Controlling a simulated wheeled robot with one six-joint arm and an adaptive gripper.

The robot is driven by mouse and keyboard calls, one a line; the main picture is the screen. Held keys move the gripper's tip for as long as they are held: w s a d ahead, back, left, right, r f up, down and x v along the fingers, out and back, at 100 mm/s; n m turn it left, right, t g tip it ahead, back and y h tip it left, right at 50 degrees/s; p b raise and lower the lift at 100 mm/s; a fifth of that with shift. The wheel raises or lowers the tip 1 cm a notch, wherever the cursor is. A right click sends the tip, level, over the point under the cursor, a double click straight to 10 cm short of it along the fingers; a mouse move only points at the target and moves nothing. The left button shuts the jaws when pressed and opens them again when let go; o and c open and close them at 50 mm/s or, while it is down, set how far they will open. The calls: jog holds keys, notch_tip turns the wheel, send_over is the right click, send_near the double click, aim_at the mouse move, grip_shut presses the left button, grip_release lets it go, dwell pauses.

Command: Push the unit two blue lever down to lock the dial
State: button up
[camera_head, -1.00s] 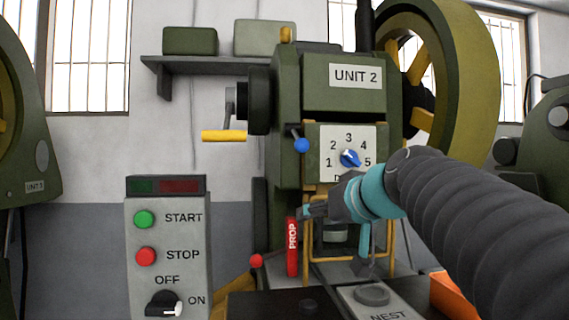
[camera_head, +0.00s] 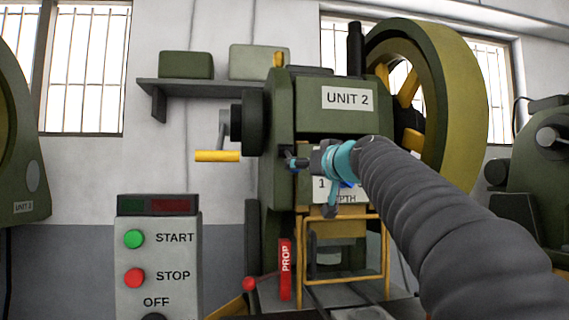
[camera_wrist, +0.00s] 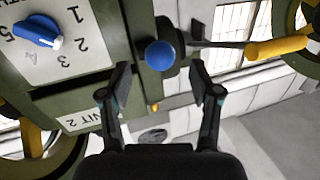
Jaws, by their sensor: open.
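The blue ball knob of the Unit 2 lever (camera_wrist: 160,56) shows in the wrist view, just beyond my fingertips and centred between them. My gripper (camera_wrist: 161,84) is open, with one finger to each side of the knob's line and visible gaps to it. In the head view my gripper (camera_head: 293,160) is at the front of the Unit 2 press (camera_head: 345,122) and largely hides the lever. The white dial plate (camera_head: 348,198) is partly covered by my arm. Its blue dial pointer (camera_wrist: 38,32) shows fully in the wrist view, which sees the press upside down.
A yellow-handled crank (camera_head: 218,156) sticks out left of the press. A red PROP bar (camera_head: 285,268) and a yellow guard frame (camera_head: 343,217) stand below. A control box (camera_head: 160,250) is at lower left. A large flywheel (camera_head: 455,100) is at the right.

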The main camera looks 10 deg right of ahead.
aim_at(290, 157)
jog(key=shift+p+x, duration=0.65)
jog(key=shift+x, duration=2.15)
grip_shut()
